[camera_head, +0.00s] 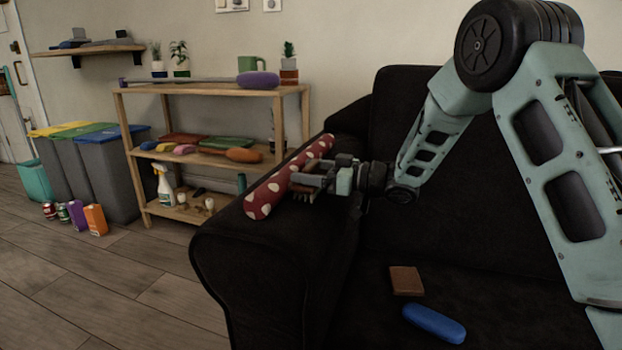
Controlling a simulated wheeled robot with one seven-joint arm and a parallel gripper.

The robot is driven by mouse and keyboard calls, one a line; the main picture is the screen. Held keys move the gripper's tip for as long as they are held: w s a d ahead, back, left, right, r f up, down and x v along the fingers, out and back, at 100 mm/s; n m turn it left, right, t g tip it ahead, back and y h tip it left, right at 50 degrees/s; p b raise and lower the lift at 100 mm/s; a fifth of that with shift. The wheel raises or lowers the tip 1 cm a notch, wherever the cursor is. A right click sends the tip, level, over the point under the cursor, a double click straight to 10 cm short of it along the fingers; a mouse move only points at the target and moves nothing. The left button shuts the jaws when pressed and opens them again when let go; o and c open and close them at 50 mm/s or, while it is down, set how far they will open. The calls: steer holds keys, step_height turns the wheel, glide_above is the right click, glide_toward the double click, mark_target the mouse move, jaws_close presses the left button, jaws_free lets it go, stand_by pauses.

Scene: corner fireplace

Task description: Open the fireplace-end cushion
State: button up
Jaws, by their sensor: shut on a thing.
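A long red cushion with white spots (264,199) lies on the dark sofa's left armrest, running from front left to back right. My gripper (303,180) reaches it from the right, at about its middle. The jaws are shut on the cushion there and hide part of it. The exact contact of the fingertips is too small to see. No fireplace shows in this view.
The dark sofa (430,240) fills the right side. A brown block (405,281) and a blue rounded object (434,324) lie on its seat. A wooden shelf (205,90) with cleaning items and grey bins (105,175) stand behind left. The left floor is mostly clear.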

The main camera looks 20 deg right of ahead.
steer(key=shift+f, duration=0.1)
steer(key=o, duration=1.1)
